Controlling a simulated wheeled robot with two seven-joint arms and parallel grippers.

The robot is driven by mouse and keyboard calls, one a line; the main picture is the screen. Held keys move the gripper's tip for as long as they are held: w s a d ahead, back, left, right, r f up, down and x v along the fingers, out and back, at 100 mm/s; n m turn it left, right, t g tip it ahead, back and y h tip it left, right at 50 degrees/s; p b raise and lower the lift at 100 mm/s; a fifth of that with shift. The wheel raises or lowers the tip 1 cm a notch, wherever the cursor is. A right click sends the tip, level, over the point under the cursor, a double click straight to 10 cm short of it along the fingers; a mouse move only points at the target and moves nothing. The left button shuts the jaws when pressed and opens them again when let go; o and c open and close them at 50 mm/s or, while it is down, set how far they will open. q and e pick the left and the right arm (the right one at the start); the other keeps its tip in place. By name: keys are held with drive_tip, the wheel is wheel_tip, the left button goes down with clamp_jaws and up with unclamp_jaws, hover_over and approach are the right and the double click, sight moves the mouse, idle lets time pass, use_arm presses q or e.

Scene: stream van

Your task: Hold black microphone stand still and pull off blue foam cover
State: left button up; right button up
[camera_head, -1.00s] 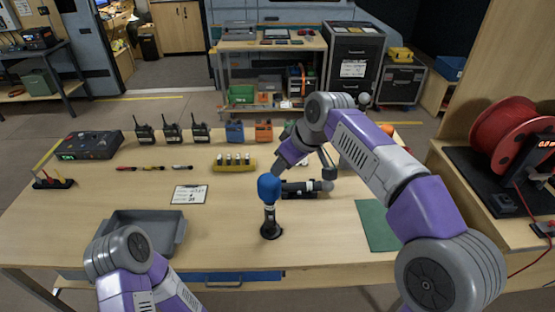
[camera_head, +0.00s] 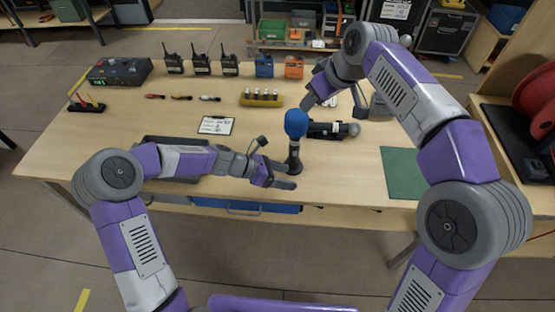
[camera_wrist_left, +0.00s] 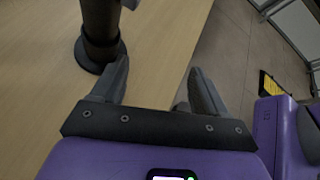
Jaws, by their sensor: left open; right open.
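The black microphone stand (camera_head: 294,154) stands upright on the table on a round base. The blue foam cover (camera_head: 296,123) sits on its top. My left gripper (camera_head: 291,177) is open and low beside the stand's base, on the near side. In the left wrist view the stand (camera_wrist_left: 98,25) and its base are by the left finger of the open left gripper (camera_wrist_left: 160,82), not between the fingers. My right gripper (camera_head: 308,102) is open, just above and beside the foam cover; its fingertips are partly hard to make out.
A dark device with a grey round end (camera_head: 333,130) lies right of the stand. A clipboard (camera_head: 216,125), a yellow battery holder (camera_head: 262,98) and a green mat (camera_head: 404,172) lie around. A grey tray (camera_head: 162,140) is partly hidden behind my left arm.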

sight(291, 164)
use_arm(q)
drive_tip(key=w+a, duration=0.1)
drive_tip(key=w+a+n+t, duration=0.1)
drive_tip(key=w, duration=0.1)
drive_tip(key=shift+r+h, duration=0.2)
drive_tip(key=shift+h, duration=0.2)
drive_tip(key=shift+w+f+m+t, duration=0.2)
drive_tip(key=shift+w+m, duration=0.1)
drive_tip(key=shift+w, duration=0.2)
drive_tip(key=shift+w+f+m+t, duration=0.1)
drive_tip(key=shift+w+m+t, duration=0.15)
drive_tip(key=shift+w, duration=0.2)
drive_tip(key=shift+w+a+f+m+t, duration=0.15)
drive_tip(key=shift+w+f+m+t, duration=0.15)
drive_tip(key=shift+w+m, duration=0.35)
drive_tip(key=x, duration=0.7)
drive_tip(key=shift+w+d, duration=0.15)
drive_tip(key=shift+d, duration=0.1)
